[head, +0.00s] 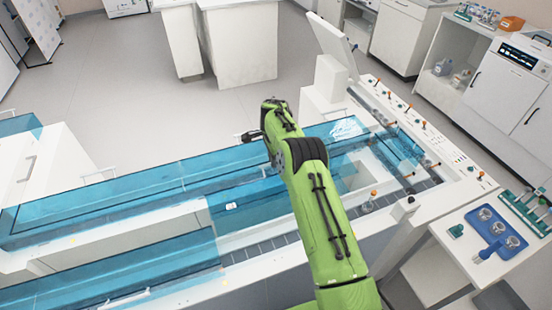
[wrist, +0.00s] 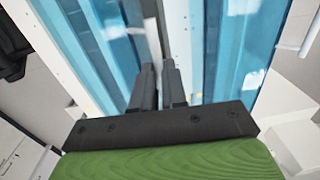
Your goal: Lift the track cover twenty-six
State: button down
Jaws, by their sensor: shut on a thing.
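Several clear blue track covers lie over a white track. A long one (head: 110,203) runs along the back, and another (head: 115,268) lies at front left. No readable number shows which is twenty-six. In the wrist view, my gripper (wrist: 158,70) has its two dark fingers close together, shut on a thin white handle (wrist: 152,38) between blue panels (wrist: 100,45) and (wrist: 232,45). The gripped part is partly hidden by the fingers. In the head view my green arm hides the fingertips and part of the covers behind it.
A blue tray (head: 497,232) with round metal items sits on a white side table at right. Small orange-topped fittings line the white track edge (head: 440,150). A white raised panel (head: 333,38) stands at the back. Open grey floor (head: 120,80) lies behind the track.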

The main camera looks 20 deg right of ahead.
jog(key=c, duration=1.2)
grip_release()
jog(key=shift+r, duration=0.2)
jog(key=shift+o, duration=0.2)
notch_tip(320, 180, up, 16)
jog(key=p, duration=0.2)
jog(key=shift+s, duration=0.45)
jog(key=shift+d+f, duration=0.1)
jog(key=shift+f, duration=0.05)
jog(key=s+a+r+n+t, duration=0.1)
jog(key=s+r+n+t, duration=0.2)
jog(key=s+r+n, duration=0.95)
jog(key=s+a+n+t, duration=0.2)
jog(key=s+n, duration=0.2)
jog(key=s, duration=2.4)
jog(key=shift+a+f, duration=0.3)
jog(key=shift+f, duration=0.15)
